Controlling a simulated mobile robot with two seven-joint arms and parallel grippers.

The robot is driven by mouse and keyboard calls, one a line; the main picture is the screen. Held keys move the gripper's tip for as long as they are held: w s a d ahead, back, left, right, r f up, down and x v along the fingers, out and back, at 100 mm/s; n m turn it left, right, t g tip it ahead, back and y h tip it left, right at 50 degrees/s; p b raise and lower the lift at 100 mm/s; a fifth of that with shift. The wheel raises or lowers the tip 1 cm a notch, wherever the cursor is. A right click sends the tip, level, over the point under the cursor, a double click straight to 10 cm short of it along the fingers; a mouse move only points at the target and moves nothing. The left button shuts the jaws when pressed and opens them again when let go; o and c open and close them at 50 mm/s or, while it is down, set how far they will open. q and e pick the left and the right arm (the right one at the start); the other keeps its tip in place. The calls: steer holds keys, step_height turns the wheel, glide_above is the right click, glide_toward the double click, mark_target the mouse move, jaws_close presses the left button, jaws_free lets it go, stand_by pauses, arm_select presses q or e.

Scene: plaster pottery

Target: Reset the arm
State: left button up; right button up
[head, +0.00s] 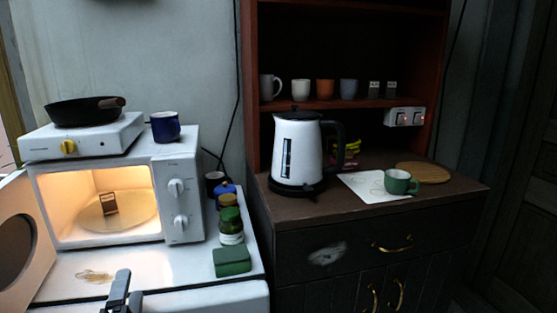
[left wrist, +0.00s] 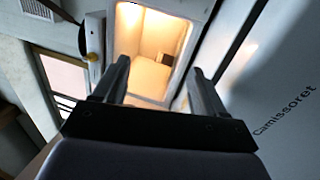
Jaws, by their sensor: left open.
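My left gripper (head: 122,293) is at the bottom left of the head view, in front of the white surface that bears the microwave. In the left wrist view its two fingers (left wrist: 160,80) stand apart with nothing between them. The microwave (head: 183,205) is open and lit inside, and its lit inside also shows ahead of the fingers in the left wrist view (left wrist: 150,45). A small brown object (head: 109,203) stands on the microwave's turntable (head: 135,216). My right gripper is not in view.
The microwave door (head: 15,245) hangs open at the left. A green sponge (head: 232,261) and jars (head: 231,227) stand right of the microwave. A hot plate (head: 95,140) with a pan (head: 80,111) and a blue mug (head: 165,126) are on top. A kettle (head: 298,150) and green mug (head: 397,182) stand on the cabinet.

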arm_select(q)
steer(key=s+d+f+m+g+h, duration=0.3)
steer(key=s+d+f+m+g, duration=0.1)
steer(key=s+f+m, duration=0.6)
steer(key=s+d+f+m+g+h+p, duration=0.1)
steer(key=s+d+f+m+g+h, duration=0.2)
steer(key=s+f+m, duration=0.7)
steer(key=s+d+m+g, duration=0.2)
steer(key=s+m, duration=0.1)
steer(key=shift+s+d+m+h, duration=0.35)
steer(key=shift+s+m+h, duration=0.05)
